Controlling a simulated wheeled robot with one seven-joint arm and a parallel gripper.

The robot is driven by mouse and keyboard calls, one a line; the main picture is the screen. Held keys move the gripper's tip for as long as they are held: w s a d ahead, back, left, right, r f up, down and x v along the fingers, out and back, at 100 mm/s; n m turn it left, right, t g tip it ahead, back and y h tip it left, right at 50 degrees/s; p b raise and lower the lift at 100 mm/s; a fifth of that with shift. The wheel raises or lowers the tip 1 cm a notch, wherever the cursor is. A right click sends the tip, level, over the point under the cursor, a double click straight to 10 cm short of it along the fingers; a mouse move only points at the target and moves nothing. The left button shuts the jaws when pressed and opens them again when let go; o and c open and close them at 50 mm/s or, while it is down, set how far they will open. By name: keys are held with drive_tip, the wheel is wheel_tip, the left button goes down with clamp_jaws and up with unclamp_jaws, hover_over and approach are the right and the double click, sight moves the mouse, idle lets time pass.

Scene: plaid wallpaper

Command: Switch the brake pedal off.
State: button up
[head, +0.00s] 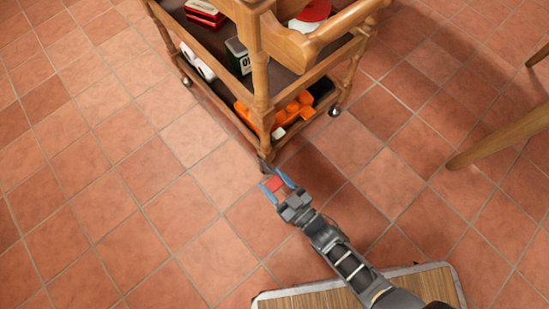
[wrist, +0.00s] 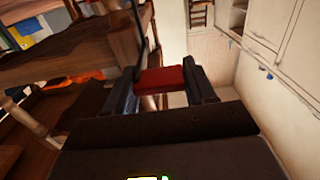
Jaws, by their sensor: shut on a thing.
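My gripper (head: 277,181) is at the cart's near corner, beside its near leg in the head view. Its blue-grey fingers are shut on a red block, which I take to be the brake pedal (head: 273,184). In the wrist view the red pedal (wrist: 162,79) sits between the two dark fingers of my gripper (wrist: 164,86). A thin dark bar (wrist: 137,40) runs down to the pedal from above. In the head view a dark piece (head: 265,165) lies between the pedal and the cart leg. The pedal's tilt is hard to tell.
The wooden cart (head: 260,60) has turned legs and casters. Its lower shelf carries orange items (head: 297,108), a dark green tin (head: 237,56) and white rolls (head: 198,62). Wooden furniture legs (head: 500,138) stand at right. The tiled floor (head: 110,220) at left is clear.

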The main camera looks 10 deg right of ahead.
clamp_jaws()
